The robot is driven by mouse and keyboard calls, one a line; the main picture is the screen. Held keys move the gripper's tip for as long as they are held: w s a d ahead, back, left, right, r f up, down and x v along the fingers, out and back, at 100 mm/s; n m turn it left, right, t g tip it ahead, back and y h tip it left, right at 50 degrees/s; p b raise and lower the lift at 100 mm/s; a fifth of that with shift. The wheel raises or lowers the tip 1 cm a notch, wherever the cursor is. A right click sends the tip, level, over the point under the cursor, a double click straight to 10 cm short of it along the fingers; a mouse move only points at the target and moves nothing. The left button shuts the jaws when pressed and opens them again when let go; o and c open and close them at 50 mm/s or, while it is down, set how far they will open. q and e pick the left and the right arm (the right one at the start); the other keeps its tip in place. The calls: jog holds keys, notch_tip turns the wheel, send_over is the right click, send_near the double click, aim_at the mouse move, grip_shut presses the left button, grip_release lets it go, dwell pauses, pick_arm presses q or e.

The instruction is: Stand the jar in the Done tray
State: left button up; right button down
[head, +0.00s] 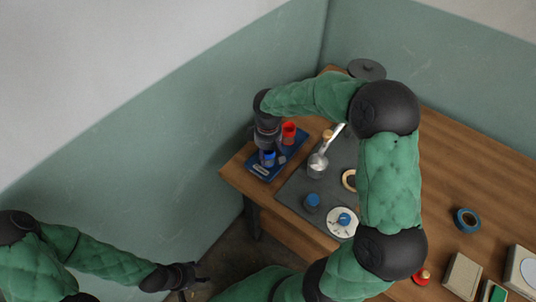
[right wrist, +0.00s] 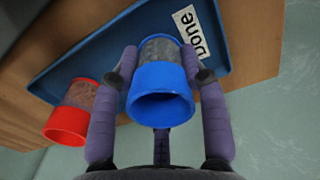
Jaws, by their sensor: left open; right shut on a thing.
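The blue-rimmed jar (head: 268,159) with a grey patterned body is at the near end of the blue Done tray (head: 250,164). My right gripper (head: 267,144) is shut on it from above. In the right wrist view the jar (right wrist: 161,92) sits between the two fingertips (right wrist: 160,62), its wide blue end toward the camera, over the tray (right wrist: 70,68) beside the white Done label (right wrist: 193,32). Whether its base touches the tray is hidden. My left gripper (head: 192,280) is open and empty, low at the left, away from the table.
A similar red-rimmed piece (head: 289,132) stands at the tray's far part; it also shows in the right wrist view (right wrist: 70,118). A metal pot (head: 317,166), a blue-topped item (head: 312,201) and a white disc (head: 335,226) are on the dark mat to the right.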

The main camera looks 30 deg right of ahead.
jog(key=shift+f, duration=0.15)
jog(key=c, duration=0.7)
grip_release()
jog(key=shift+o, duration=0.2)
notch_tip(320, 180, up, 12)
jog(key=p, duration=0.4)
